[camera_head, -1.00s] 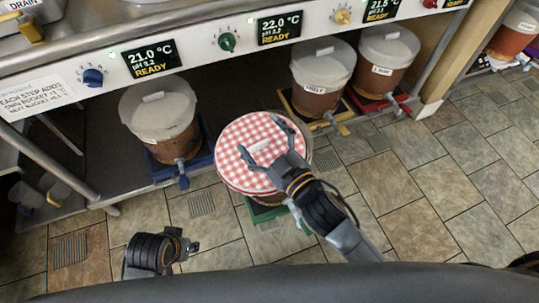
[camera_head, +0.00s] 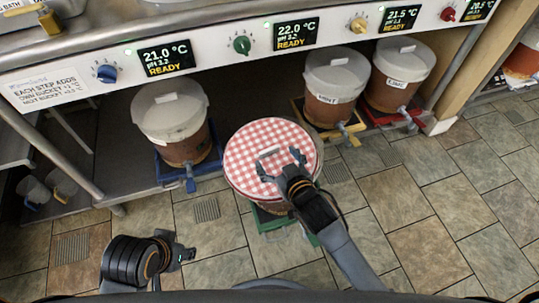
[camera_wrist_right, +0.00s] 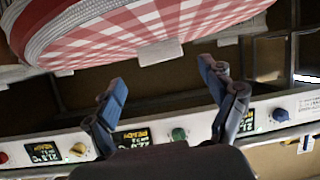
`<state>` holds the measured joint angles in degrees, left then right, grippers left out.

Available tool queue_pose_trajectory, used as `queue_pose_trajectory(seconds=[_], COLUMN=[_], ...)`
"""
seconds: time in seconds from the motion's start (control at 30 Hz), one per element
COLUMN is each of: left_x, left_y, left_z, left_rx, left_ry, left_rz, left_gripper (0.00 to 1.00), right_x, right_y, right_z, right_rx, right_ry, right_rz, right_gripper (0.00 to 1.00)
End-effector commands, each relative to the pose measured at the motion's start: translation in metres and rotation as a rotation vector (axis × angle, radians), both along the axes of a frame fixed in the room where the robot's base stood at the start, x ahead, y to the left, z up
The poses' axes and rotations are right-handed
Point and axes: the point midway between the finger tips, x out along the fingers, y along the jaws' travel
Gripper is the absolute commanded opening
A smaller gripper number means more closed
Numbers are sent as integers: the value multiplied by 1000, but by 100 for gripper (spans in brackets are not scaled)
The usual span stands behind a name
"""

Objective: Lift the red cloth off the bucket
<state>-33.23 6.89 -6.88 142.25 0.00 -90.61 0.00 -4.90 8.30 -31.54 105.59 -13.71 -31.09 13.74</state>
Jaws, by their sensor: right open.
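The red-and-white checked cloth (camera_head: 262,140) covers the top of the middle bucket (camera_head: 319,160), which stands forward of the others on a green stand (camera_head: 272,221). A pale tab shows on the cloth's top. My right gripper (camera_head: 280,160) is open over the front half of the cloth. In the right wrist view, the cloth (camera_wrist_right: 110,28) and its pale tab (camera_wrist_right: 160,52) lie beyond the two spread fingertips (camera_wrist_right: 163,76), with nothing between them. I cannot tell whether a finger touches the cloth. My left gripper (camera_head: 184,253) is low at the front left, away from the bucket; its jaws are unclear.
A white-lidded bucket (camera_head: 173,108) on a blue stand is to the left. Two more, on yellow (camera_head: 336,73) and red (camera_head: 401,62) stands, are back right. The counter's control panel (camera_head: 215,50) overhangs behind. The tiled floor (camera_head: 440,195) at right is clear.

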Motion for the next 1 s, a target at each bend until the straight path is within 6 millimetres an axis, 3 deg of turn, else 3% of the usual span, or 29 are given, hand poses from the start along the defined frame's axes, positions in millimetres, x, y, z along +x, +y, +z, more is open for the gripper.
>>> queue_pose_trajectory(seconds=[0.1,0.23,0.53,0.57,0.83,1.0], left_x=[0,3,5,5,5,5], left_y=[0,0,-1,-1,-1,-1], left_z=[-13,-17,-16,-16,-16,-16], left_rx=[0,-2,-3,-3,-4,-4], left_ry=[1,-11,-23,-23,-22,-21], left_rz=[0,0,-2,-2,-2,-2], left_gripper=[36,36,36,36,36,36], right_x=[16,30,34,34,34,34], right_y=[9,15,17,17,16,16], right_z=[-13,-18,-19,-19,-19,-19], right_rx=[0,1,0,0,0,0], right_ry=[-2,-3,-1,-1,-1,-1], right_rz=[1,-1,0,0,0,0], right_gripper=[83,83,83,81,26,23])
